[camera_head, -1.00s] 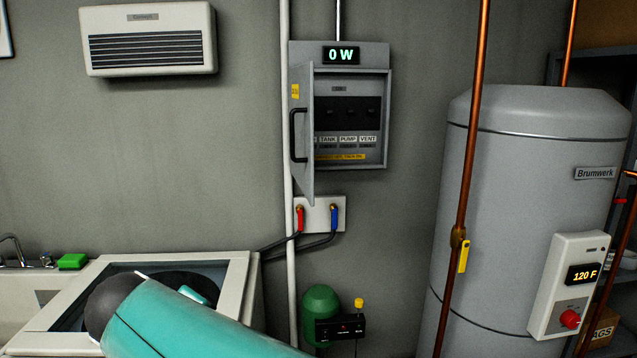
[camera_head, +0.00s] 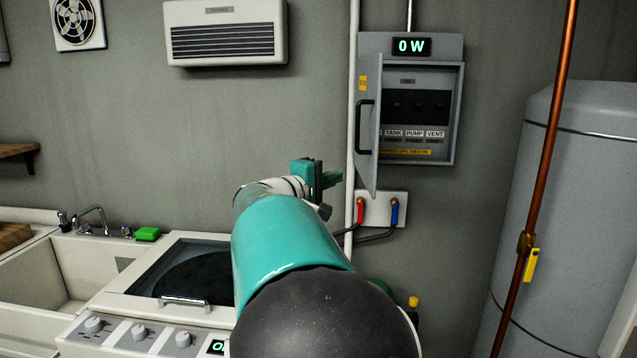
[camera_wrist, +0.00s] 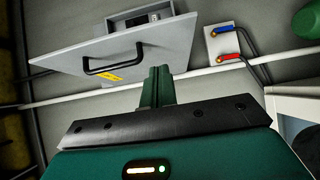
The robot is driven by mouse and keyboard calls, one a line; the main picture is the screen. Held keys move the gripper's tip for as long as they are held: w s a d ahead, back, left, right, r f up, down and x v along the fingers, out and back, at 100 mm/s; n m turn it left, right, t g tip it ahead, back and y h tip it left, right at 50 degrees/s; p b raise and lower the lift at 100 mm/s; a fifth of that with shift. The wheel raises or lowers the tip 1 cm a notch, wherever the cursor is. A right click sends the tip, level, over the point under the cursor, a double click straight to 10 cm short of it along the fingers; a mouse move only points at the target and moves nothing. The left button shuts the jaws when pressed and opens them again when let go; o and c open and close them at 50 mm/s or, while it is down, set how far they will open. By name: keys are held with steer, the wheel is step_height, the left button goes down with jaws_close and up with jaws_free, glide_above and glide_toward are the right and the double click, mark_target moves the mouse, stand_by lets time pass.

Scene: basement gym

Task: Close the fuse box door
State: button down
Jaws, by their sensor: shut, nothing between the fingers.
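The grey fuse box (camera_head: 458,110) hangs on the wall with switches inside and a 0 W display on top. Its door (camera_head: 367,130) is hinged on the left and stands open, swung out toward me, with a black handle (camera_head: 361,127). In the wrist view the door (camera_wrist: 150,48) and its dark handle (camera_wrist: 113,60) show just beyond my fingers. My green gripper (camera_head: 332,178) is to the left of the door's lower part. In the wrist view my gripper (camera_wrist: 159,75) is shut and empty; I cannot tell whether it touches the door.
A red and blue valve plate (camera_head: 379,210) is below the box. A pale vertical pipe (camera_head: 352,110) runs beside the door. A copper pipe (camera_head: 548,130) and grey tank (camera_head: 585,180) are at right.

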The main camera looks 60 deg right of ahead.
mark_target(372, 170)
steer(key=s+d, duration=0.1)
steer(key=d, duration=0.1)
steer(key=s+d, duration=0.1)
steer(key=d, duration=0.1)
steer(key=s+d, duration=0.1)
steer(key=d, duration=0.1)
steer(key=shift+s, duration=0.2)
steer(key=shift+s+d, duration=0.25)
steer(key=shift+d, duration=0.1)
steer(key=shift+s, duration=0.15)
